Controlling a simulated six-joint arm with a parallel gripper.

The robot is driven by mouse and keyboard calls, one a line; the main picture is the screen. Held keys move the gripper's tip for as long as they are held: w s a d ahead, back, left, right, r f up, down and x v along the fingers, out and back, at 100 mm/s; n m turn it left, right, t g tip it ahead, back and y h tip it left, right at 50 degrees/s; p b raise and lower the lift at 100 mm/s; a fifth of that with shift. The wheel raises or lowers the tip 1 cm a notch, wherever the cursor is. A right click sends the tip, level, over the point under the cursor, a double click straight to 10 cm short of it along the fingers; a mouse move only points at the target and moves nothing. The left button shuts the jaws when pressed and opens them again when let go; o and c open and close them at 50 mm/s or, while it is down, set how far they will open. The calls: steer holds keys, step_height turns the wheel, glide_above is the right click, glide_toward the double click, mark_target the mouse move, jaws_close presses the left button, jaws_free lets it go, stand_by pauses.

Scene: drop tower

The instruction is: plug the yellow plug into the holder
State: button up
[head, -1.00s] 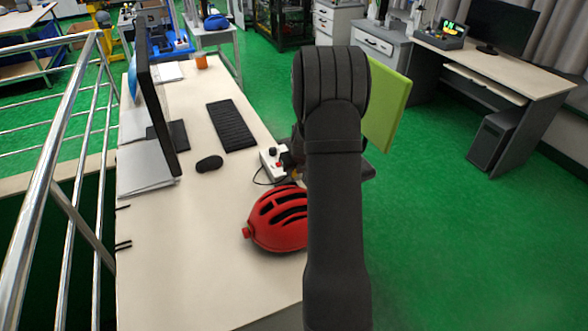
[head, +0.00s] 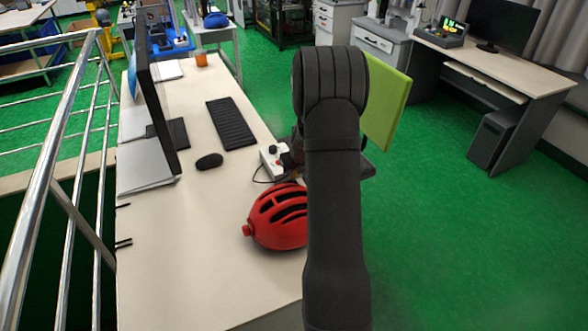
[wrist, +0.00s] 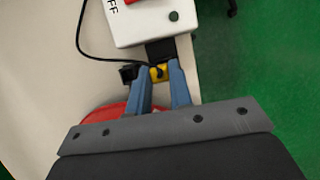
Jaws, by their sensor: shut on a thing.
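The yellow plug (wrist: 158,73) is in the wrist view, between the tips of my gripper (wrist: 161,76), whose two blue fingers are shut on it. A black part (wrist: 160,50) lies just beyond the plug, against the near edge of the white control box (wrist: 150,24); I take it for the holder. The plug is right up close to this black part; I cannot tell whether it is inside it. A small dark block (wrist: 128,73) sits beside the left fingertip. In the head view my arm hides the plug and gripper; the white box (head: 272,160) shows beside the arm.
A red helmet (head: 277,218) lies on the desk (head: 200,260) close to my arm. A black cable (wrist: 84,40) curves left of the box. A mouse (head: 209,161), keyboard (head: 231,123) and monitor (head: 158,100) stand further left. The desk ends just right of the box.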

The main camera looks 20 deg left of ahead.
steer(key=shift+f, duration=1.05)
steer(key=shift+f, duration=0.25)
steer(key=o, duration=0.9)
steer(key=shift+c, duration=0.2)
steer(key=v, duration=1.7)
steer(key=shift+r, duration=0.15)
steer(key=x, duration=1.7)
